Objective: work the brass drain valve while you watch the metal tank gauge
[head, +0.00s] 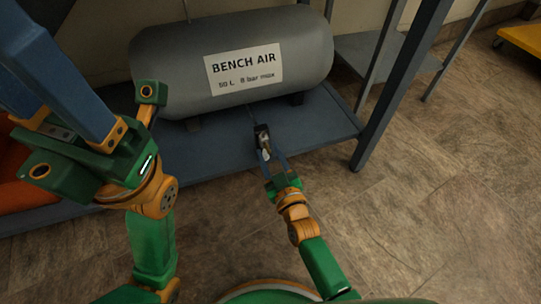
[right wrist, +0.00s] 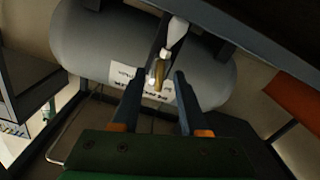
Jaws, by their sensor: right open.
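The grey tank (head: 235,55) lies on a blue bench shelf, with a white label (head: 243,68) reading BENCH AIR, 50 L, 8 bar max. A small valve fitting (head: 264,143) shows at the shelf's front, below the tank. In the right wrist view its brass part (right wrist: 159,76) appears between the fingertips; I cannot tell whether they touch it. My right gripper (head: 272,157) is open, its blue fingers pointing at the fitting. My left gripper (head: 62,75) is large and close at upper left, its tips cut off or hidden. I cannot make out the tank gauge.
The blue shelf (head: 215,165) carries the tank, and a blue post (head: 400,85) rises at its right end. An orange object (head: 22,185) is at far left. A yellow cart (head: 522,38) stands at upper right. The tiled floor (head: 440,200) at right is clear.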

